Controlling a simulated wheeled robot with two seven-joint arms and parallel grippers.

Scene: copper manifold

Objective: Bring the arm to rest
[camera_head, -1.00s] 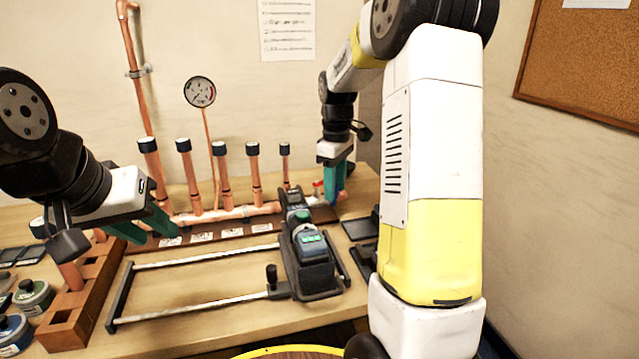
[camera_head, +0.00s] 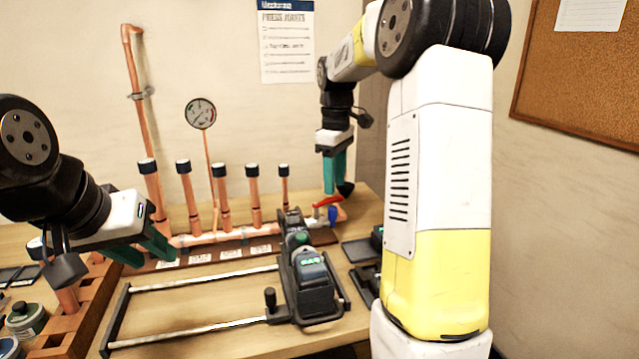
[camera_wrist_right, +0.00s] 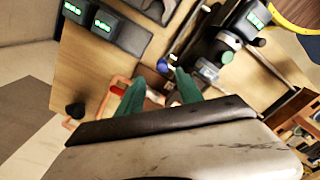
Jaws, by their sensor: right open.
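My right gripper (camera_head: 335,172) hangs above the right end of the copper manifold (camera_head: 215,237), its teal fingers pointing down. In the right wrist view its fingers (camera_wrist_right: 157,92) stand apart with nothing held between them. A red valve handle (camera_head: 327,201) shows just below it in the head view. My left gripper (camera_head: 145,250) is at the left, in front of the manifold's left end. Its two teal fingers are apart and I see nothing held in them.
A press tool (camera_head: 310,285) stands on the metal rail frame (camera_head: 200,335) at mid-bench. Several capped copper pipes (camera_head: 222,200) rise behind it, beside a pressure gauge (camera_head: 201,113). A wooden rack (camera_head: 85,318) is at the left. Devices with green displays (camera_wrist_right: 100,22) lie at the right.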

